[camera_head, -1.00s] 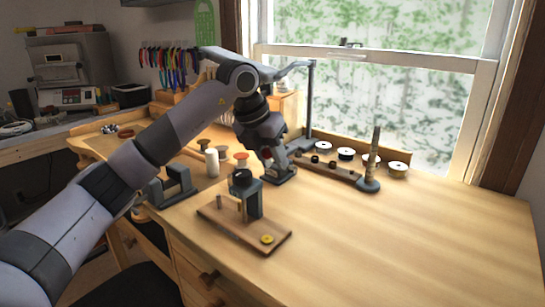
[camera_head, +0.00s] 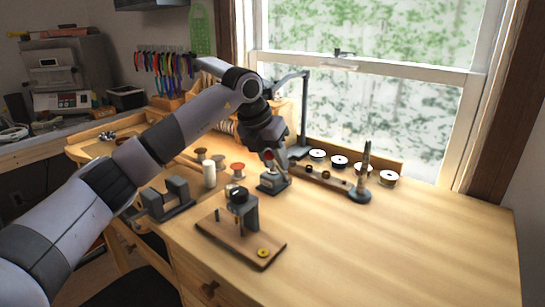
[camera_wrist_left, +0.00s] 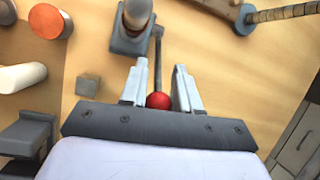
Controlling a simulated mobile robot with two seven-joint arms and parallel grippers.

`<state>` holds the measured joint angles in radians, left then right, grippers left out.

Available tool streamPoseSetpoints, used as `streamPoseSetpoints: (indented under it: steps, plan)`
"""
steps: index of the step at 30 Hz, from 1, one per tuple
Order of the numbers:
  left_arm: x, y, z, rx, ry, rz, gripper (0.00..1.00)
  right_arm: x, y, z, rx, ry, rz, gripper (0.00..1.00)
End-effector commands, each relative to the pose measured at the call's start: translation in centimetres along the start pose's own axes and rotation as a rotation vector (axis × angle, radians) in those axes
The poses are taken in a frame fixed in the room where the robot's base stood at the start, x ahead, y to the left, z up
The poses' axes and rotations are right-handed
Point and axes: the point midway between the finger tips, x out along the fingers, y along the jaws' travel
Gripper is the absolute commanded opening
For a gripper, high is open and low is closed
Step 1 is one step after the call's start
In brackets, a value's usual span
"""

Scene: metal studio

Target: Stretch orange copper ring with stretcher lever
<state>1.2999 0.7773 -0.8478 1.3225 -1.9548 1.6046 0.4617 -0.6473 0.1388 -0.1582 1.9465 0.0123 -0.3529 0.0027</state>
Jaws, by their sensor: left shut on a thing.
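The ring stretcher (camera_head: 273,184) is a small grey block standing on the wooden bench behind the wooden-based tool. In the left wrist view, its grey base (camera_wrist_left: 128,42) carries a rounded post, and a thin lever (camera_wrist_left: 158,55) runs from it to a red ball knob (camera_wrist_left: 158,101). My left gripper (camera_head: 268,158) is above the stretcher. My right gripper is not in view.
A wooden-based tool (camera_head: 250,246) with a yellow disc stands in front. A grey vise-like block (camera_head: 150,203) and spools, one orange-topped (camera_head: 238,166), are to the left. A ring mandrel (camera_head: 362,180) and white-topped spools (camera_head: 339,160) stand to the right. The bench's right side is clear.

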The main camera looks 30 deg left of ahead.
Motion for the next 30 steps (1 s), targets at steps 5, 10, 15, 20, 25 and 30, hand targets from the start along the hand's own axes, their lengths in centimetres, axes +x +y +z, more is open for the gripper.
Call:
streamPoseSetpoints:
  steps: [5,10,15,20,25,30]
  plan:
    - [-0.2,0.0,0.3,-0.001,-0.014,-0.002,0.41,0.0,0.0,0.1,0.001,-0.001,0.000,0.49]
    - [-0.1,0.0,0.2,-0.001,-0.009,-0.001,0.51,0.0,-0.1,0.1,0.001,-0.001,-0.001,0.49]
    - [-0.2,0.0,0.1,-0.001,-0.006,-0.001,0.51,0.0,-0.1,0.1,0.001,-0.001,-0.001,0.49]
    - [-1.9,0.0,0.2,-0.001,-0.010,0.000,0.51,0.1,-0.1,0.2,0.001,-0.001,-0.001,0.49]
    - [-4.8,0.0,0.2,-0.001,-0.011,-0.001,0.51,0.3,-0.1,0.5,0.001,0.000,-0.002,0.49]
    - [-6.8,0.0,0.2,-0.001,-0.010,-0.001,0.51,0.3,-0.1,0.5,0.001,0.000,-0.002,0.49]
